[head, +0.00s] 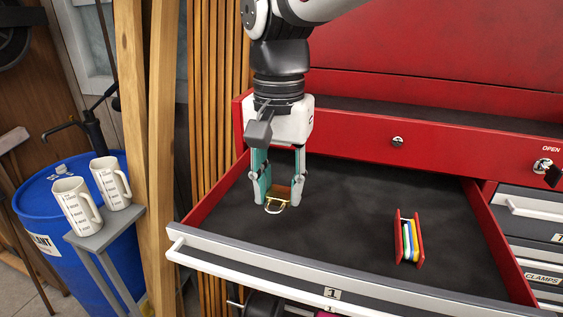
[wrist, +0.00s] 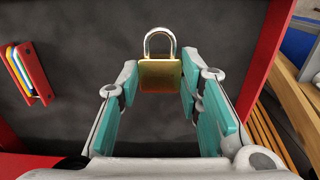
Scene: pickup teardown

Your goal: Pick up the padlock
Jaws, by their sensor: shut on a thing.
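The padlock has a brass body and a silver shackle. In the head view the padlock (head: 276,203) is between my gripper's fingertips, over the left part of the open drawer. In the wrist view the padlock (wrist: 160,74) is at the top centre, shackle pointing away from my gripper. My gripper (head: 278,199) points down into the drawer, with teal pads on the inner sides of its fingers. In the wrist view my gripper (wrist: 160,80) has its fingertips at both sides of the brass body, shut on it. I cannot tell whether the padlock touches the drawer floor.
The open drawer (head: 345,225) has a dark floor and red walls. A red-sided tool with yellow, white and blue parts (head: 409,238) lies to the right in it. Two white measuring jugs (head: 76,206) stand on a grey stand at left. The drawer's middle is clear.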

